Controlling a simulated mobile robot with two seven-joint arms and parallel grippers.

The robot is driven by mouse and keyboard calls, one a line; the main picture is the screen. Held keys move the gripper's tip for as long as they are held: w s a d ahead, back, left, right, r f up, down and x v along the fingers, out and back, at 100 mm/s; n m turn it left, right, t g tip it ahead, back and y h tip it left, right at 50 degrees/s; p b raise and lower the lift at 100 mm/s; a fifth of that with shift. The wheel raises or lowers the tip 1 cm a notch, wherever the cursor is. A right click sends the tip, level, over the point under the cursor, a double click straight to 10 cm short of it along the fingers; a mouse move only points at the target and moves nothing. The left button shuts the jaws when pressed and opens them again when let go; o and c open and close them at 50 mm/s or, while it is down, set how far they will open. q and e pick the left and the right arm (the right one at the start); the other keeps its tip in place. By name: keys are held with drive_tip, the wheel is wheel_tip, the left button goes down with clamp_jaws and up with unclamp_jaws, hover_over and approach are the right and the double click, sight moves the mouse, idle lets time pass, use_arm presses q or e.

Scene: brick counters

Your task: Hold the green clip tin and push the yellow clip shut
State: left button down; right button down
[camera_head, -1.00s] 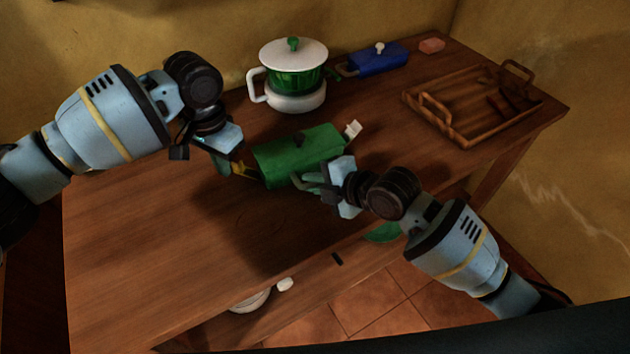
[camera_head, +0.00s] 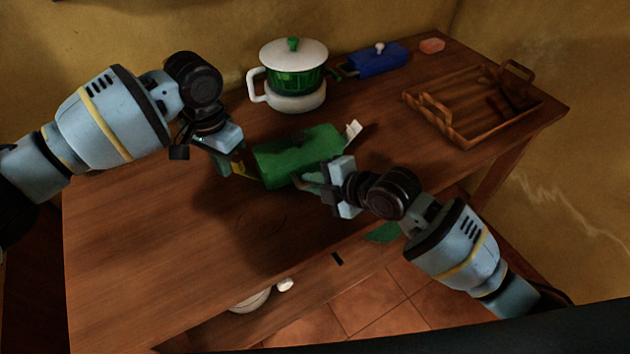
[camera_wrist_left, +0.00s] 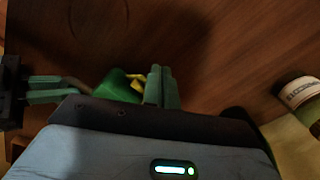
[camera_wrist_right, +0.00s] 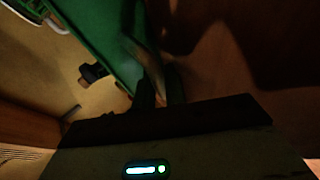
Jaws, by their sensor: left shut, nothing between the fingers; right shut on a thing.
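The green clip tin (camera_head: 300,153) lies on the wooden counter, with a pale clip (camera_head: 353,131) sticking out at its right end. The yellow clip (camera_head: 241,170) is at its left end and also shows in the left wrist view (camera_wrist_left: 137,82). My left gripper (camera_head: 232,160) is shut and empty, its fingertips close beside the yellow clip; I cannot tell whether they touch it. My right gripper (camera_head: 312,180) is shut on the tin's near side, where the tin's green wall (camera_wrist_right: 115,45) fills part of the right wrist view. The fingers hide part of that side.
A green pot with a white lid (camera_head: 292,72) stands behind the tin. A blue box (camera_head: 377,59), a pinkish block (camera_head: 432,46) and a wooden tray (camera_head: 462,134) are to the right. The counter's front left (camera_head: 150,260) is clear.

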sight(248, 172)
use_arm(q)
drive_tip(key=shift+d, duration=0.1)
drive_tip(key=shift+w+d+f, duration=0.1)
drive_tip(key=shift+w+d, duration=0.15)
drive_tip(key=shift+d, duration=0.4)
drive_tip(key=shift+w+d, duration=0.3)
drive_tip(key=shift+d, duration=0.4)
drive_tip(key=shift+w+d+f, duration=0.1)
drive_tip(key=shift+w+d, duration=0.15)
drive_tip(key=shift+d, duration=0.4)
wheel_tip(248, 172, up, 8)
drive_tip(key=a, duration=0.1)
drive_tip(key=shift+s+r, duration=0.2)
drive_tip(key=shift+r, duration=0.05)
drive_tip(key=w+d+r+m+y, duration=0.1)
drive_tip(key=w+d+r+m, duration=0.2)
drive_tip(key=d+m, duration=0.3)
drive_tip(key=shift+w+d+r+m+g+y, duration=0.4)
drive_tip(key=shift+d+r, duration=0.3)
drive_tip(key=shift+d, duration=1.2)
drive_tip(key=shift+f, duration=0.1)
